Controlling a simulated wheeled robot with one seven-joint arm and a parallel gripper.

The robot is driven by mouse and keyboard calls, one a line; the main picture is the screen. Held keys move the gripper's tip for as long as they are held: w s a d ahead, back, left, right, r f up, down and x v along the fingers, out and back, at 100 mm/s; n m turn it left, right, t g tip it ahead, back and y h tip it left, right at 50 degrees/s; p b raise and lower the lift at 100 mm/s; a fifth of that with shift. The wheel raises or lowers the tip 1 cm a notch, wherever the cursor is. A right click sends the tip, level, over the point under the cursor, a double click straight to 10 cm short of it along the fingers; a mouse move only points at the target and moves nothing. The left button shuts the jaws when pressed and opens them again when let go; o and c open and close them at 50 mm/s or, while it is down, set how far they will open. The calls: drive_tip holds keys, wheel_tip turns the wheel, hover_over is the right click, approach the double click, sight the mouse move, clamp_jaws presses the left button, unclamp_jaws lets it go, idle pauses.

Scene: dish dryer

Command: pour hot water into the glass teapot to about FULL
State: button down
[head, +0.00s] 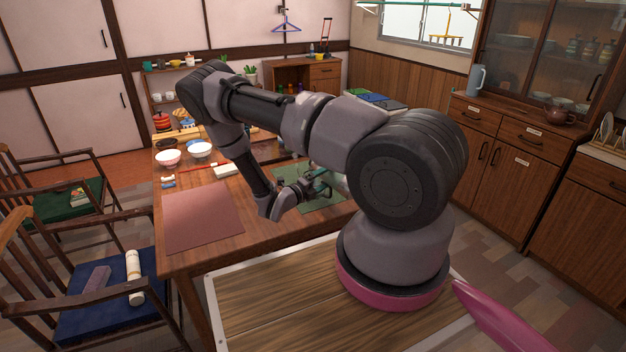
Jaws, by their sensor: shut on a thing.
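My gripper (318,188) is low over the green mat (322,204) on the table. It is shut on a pale, partly see-through object (338,184), mostly hidden behind the gripper and my arm. I cannot tell whether this object is the glass teapot or a water vessel. I cannot see any water or its level. A tall blue-grey jug (476,81) stands upright on the wooden cabinet at the right, apart from my gripper.
A pink mat (203,217) lies bare on the table's left part. Two bowls (201,149) and a small white box (225,170) stand farther back. A brown teapot (555,113) sits on the right cabinet. Chairs (100,300) stand along the left side.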

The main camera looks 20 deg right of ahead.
drive_tip(key=shift+w, duration=0.15)
idle(0.9)
drive_tip(key=shift+w+a+r+n+p, duration=0.1)
drive_tip(key=shift+w+r+n+p, duration=0.1)
drive_tip(key=shift+r+n, duration=0.35)
drive_tip(key=shift+w+a+r+n+p, duration=0.1)
drive_tip(key=shift+r+n+p, duration=0.15)
drive_tip(key=shift+n, duration=0.5)
idle(3.1)
